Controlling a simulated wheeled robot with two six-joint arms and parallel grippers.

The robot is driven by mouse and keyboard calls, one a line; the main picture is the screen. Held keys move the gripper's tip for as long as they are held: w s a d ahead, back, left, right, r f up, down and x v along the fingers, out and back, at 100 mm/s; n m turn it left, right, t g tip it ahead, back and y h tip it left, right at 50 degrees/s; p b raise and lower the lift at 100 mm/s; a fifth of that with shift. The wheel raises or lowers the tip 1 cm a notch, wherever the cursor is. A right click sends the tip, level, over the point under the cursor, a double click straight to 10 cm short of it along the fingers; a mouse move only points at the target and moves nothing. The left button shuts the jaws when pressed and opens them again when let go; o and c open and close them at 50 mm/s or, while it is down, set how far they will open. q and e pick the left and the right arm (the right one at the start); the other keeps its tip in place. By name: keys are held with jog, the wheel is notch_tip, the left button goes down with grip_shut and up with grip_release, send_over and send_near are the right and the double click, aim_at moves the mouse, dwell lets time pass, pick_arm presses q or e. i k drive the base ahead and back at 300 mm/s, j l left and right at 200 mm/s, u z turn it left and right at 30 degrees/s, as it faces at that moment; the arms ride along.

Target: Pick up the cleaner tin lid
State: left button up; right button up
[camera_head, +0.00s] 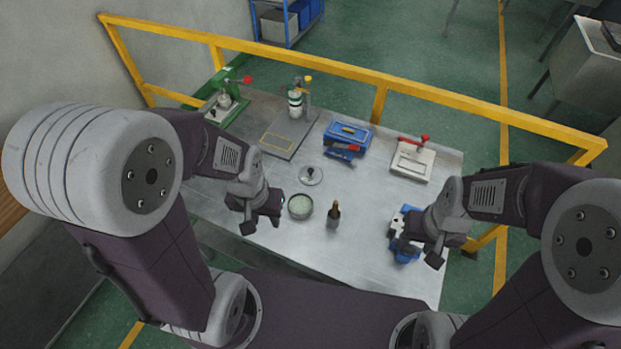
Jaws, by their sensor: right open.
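The cleaner tin lid (311,176) is a round grey metal disc with a dark knob on top. It lies flat on the metal table, just behind the open round tin (300,207), which holds a pale green content. My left gripper (264,222) is left of the tin, in front and to the left of the lid, apart from it. Its fingers look spread and empty. My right gripper (416,253) is open at the table's right side, over or beside a blue and white object (404,223) that it partly hides.
A small dark bottle (334,213) stands right of the tin. A blue box (347,134), a white device with red handle (412,160), a grey stand (290,133) and a green press (222,103) are behind. A yellow rail (380,102) runs behind the table.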

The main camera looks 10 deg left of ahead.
aim_at(309, 176)
jog(key=j+z, duration=0.95)
jog(key=z, duration=0.2)
jog(key=k+j+z, duration=0.15)
jog(key=z, duration=0.2)
jog(key=j, duration=0.1)
